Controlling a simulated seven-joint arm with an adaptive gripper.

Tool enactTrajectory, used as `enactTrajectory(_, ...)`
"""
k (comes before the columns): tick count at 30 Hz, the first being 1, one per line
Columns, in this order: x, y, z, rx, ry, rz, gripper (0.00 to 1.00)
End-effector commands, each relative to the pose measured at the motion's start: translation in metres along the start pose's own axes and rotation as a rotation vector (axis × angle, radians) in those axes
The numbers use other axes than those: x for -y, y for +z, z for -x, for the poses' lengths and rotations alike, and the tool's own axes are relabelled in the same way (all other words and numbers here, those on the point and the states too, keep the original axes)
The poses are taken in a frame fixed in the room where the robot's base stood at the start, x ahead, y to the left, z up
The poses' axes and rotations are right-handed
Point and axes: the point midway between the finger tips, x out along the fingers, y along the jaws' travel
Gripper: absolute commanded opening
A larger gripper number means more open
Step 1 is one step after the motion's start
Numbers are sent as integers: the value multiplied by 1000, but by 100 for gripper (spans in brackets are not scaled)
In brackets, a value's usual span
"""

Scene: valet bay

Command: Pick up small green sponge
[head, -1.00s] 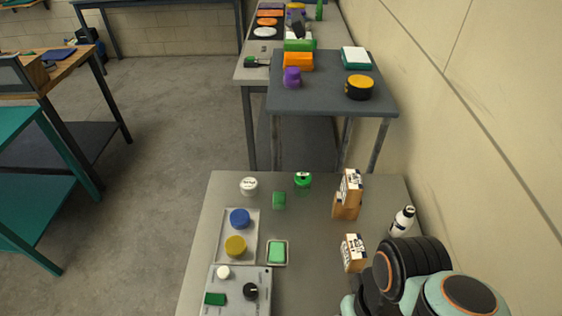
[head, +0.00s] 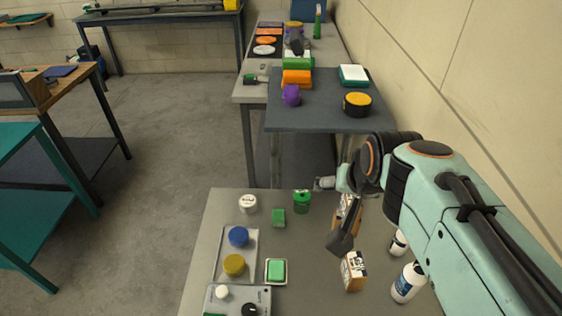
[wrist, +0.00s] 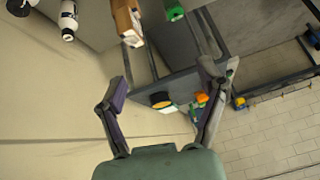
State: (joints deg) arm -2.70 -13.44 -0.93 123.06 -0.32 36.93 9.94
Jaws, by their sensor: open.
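A small green block (head: 278,217), which looks like a small sponge, lies on the near grey table (head: 205,270), below the green-lidded jar. A second green piece (head: 276,270) lies in a small pale dish below it; I cannot tell whether it is soap or a sponge. My gripper (head: 330,214) is to the right of the small block, over the boxes, apart from it. In the wrist view my gripper (wrist: 165,75) has its fingers spread wide with nothing between them, facing the farther table and the wall. The small block is not clearly seen there.
A green jar (head: 302,201) and white jar (head: 248,203) stand behind the block. A cardboard box (head: 354,271) and white bottle (head: 408,282) stand at right. A tray (head: 222,262) holds blue and yellow lids. A dark table (head: 325,118) stands beyond.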

Motion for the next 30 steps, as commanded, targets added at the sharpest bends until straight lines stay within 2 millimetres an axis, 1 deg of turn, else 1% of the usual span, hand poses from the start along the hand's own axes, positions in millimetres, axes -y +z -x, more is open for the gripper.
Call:
enactTrajectory(1,8,-22,-18,-23,-1,-5,72)
enactTrajectory(2,12,-35,-29,-40,-1,-10,72)
enactTrajectory(3,19,-51,-46,-59,-2,-13,72)
enactTrajectory(5,31,-71,-76,-79,-2,-13,72)
enactTrajectory(6,40,-81,-100,-86,-3,-10,72)
enactTrajectory(8,54,-88,-138,-82,-1,2,72)
enactTrajectory(9,63,-86,-163,-71,0,14,72)
enactTrajectory(11,75,-77,-201,-41,6,36,72)
enactTrajectory(12,81,-66,-223,-12,11,52,72)
enactTrajectory(13,85,-56,-239,15,16,64,72)
enactTrajectory(14,89,-46,-253,41,19,75,72)
enactTrajectory(15,92,-31,-269,75,24,90,72)
enactTrajectory(16,94,-20,-279,99,27,101,72)
enactTrajectory(18,96,4,-296,150,36,120,72)
enactTrajectory(21,98,23,-310,187,41,139,72)
enactTrajectory(25,100,28,-324,190,40,145,72)
enactTrajectory(30,98,33,-352,190,39,144,72)
